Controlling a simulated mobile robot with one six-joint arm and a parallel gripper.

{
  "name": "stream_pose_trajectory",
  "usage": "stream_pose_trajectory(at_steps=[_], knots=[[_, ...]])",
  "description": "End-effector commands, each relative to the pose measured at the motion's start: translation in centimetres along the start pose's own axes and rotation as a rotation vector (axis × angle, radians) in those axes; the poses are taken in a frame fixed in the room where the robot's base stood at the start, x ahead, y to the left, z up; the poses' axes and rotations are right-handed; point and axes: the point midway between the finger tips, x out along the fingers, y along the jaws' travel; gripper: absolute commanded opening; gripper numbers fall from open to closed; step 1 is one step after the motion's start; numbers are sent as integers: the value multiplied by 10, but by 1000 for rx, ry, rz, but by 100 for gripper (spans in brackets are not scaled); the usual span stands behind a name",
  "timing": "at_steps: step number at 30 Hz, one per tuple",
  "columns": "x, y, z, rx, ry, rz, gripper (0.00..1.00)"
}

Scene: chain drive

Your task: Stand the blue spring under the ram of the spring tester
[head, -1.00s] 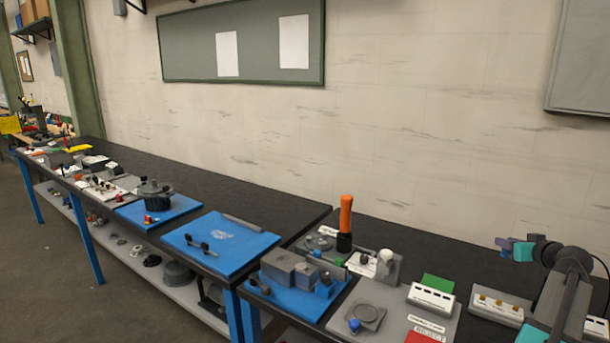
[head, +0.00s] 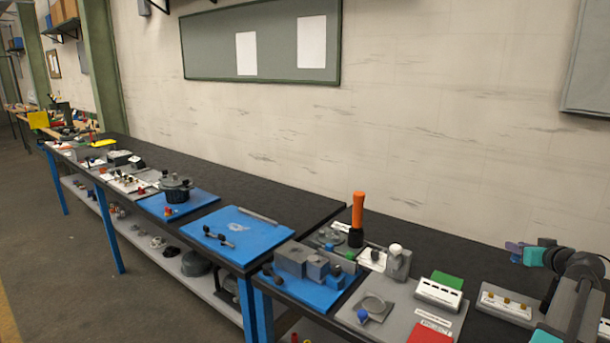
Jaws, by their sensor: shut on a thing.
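I cannot make out a spring tester with certainty. A grey upright block with a white knob (head: 396,249) and a black stand with an orange handle (head: 358,210) are on the bench left of my gripper. No ram can be made out.
A grey plate with a round disc (head: 374,303) and a blue knob (head: 362,315) lies in front. Grey blocks (head: 293,258) stand on a blue mat. The back strip of the black bench (head: 440,250) is clear.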

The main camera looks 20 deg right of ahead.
Motion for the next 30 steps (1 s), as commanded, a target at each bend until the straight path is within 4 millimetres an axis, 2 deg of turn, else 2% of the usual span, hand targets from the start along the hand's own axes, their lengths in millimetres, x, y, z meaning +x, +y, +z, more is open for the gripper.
stream_pose_trajectory(at_steps=[8, 18, 30], knots=[[21, -45, -6, -10, 0, -23, 0], [55, -136, -16, -27, 0, -62, 0], [81, -245, -26, -45, 0, -107, 0]])
